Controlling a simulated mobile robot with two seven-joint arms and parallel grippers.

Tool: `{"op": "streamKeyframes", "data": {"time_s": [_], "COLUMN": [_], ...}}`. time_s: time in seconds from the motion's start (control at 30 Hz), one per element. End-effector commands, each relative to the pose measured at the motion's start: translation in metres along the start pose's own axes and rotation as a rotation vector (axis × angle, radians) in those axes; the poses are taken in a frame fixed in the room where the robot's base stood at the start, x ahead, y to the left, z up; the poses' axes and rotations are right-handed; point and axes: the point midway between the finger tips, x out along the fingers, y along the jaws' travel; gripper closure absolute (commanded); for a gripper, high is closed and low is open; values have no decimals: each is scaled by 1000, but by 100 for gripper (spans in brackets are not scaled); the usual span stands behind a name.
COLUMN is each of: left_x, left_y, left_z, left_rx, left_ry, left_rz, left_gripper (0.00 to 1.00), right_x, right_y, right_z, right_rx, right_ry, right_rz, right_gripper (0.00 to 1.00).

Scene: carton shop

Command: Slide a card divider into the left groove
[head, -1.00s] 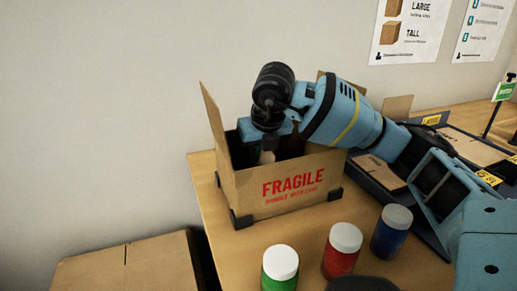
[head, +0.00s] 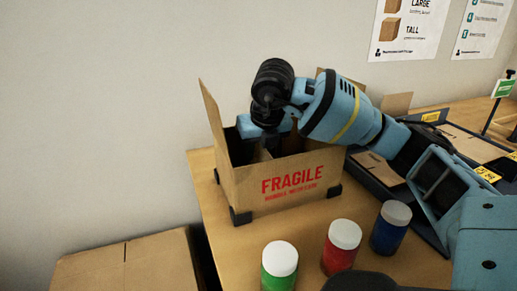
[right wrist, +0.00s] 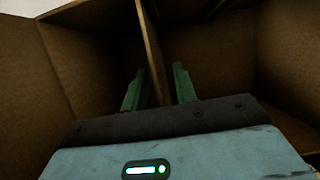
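The carton (head: 290,180), printed FRAGILE, stands on the table with its flaps up. My right gripper (head: 265,128) reaches down into it from above; the carton wall hides its fingertips in the head view. In the right wrist view a card divider (right wrist: 152,50) stands on edge inside the carton, between the two green fingers of my right gripper (right wrist: 158,85). The fingers are apart, with a gap showing beside the card. The card's lower end and the grooves are hidden. My left gripper is not in view.
A dark tray with a card piece (head: 378,169) lies to the right. A closed carton (head: 125,268) is at lower left.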

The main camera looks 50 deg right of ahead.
Motion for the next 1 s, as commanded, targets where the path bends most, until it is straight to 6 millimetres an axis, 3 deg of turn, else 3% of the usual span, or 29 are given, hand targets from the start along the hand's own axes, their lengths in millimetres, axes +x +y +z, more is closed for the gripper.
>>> {"op": "streamKeyframes", "data": {"time_s": [0.3,0.5,1.0], "left_x": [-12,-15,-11], "left_y": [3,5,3], "left_z": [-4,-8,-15], "left_rx": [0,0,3], "left_ry": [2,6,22], "left_rz": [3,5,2], "left_gripper": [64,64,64], "right_x": [-50,-71,-74], "right_y": [1,0,0], "right_z": [1,1,0], "right_rx": [-1,0,0], "right_ry": [-5,-4,-1], "right_rz": [4,3,1], "right_gripper": [72,72,72]}}
